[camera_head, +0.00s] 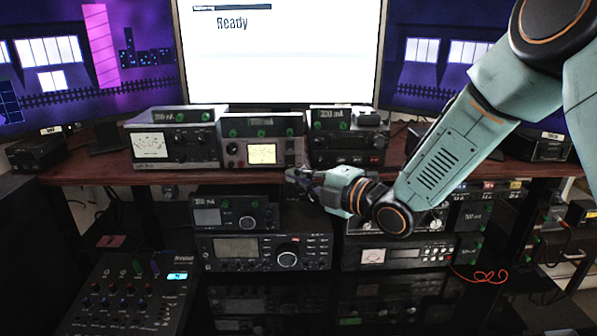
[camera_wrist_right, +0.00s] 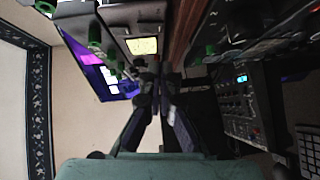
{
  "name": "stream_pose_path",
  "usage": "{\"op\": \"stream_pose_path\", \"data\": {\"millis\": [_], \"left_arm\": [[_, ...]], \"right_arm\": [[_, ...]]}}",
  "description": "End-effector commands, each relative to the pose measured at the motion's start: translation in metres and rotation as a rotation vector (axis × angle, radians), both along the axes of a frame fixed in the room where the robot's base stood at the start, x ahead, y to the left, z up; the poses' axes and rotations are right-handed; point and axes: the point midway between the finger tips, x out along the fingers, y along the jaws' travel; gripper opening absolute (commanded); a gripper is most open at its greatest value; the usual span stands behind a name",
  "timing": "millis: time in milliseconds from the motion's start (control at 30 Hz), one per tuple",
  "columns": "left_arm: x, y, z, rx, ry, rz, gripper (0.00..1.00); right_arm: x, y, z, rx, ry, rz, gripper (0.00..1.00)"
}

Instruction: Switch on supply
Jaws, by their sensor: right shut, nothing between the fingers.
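A grey unit with a lit yellow meter (camera_head: 262,153) stands in the middle of the brown shelf, and is likely the supply. Its lit meter also shows in the wrist view (camera_wrist_right: 142,46). My right gripper (camera_head: 293,175) is shut and empty, just in front of the shelf edge, below and right of the meter. In the wrist view its dark fingers (camera_wrist_right: 156,78) point up the picture towards the unit. I cannot tell whether the fingertips touch the unit. The gripper is near the unit's lower right, and its switch cannot be made out. My left gripper is not in view.
On the brown shelf (camera_head: 95,171), a unit with a white meter (camera_head: 150,145) stands left and a dark unit (camera_head: 345,150) right. Radios (camera_head: 265,253) stack below. A mixer (camera_head: 130,300) lies lower left. A screen reading "Ready" (camera_head: 280,60) stands behind.

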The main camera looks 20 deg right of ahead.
Motion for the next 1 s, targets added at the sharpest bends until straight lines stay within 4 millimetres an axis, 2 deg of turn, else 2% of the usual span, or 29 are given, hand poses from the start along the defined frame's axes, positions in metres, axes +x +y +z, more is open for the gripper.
{"op": "stream_pose_path", "data": {"millis": [100,333,800,1000], "left_arm": [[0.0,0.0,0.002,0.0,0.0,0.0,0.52],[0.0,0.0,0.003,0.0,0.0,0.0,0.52],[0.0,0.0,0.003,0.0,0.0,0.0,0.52],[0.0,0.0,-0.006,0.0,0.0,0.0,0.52]], "right_arm": [[0.016,-0.004,-0.002,-0.001,-0.001,-0.001,0.0],[0.035,-0.01,-0.004,0.0,-0.001,-0.001,0.0],[0.038,-0.011,-0.005,0.0,-0.001,0.0,0.0],[0.041,-0.012,-0.008,-0.006,-0.025,0.0,0.0]]}}
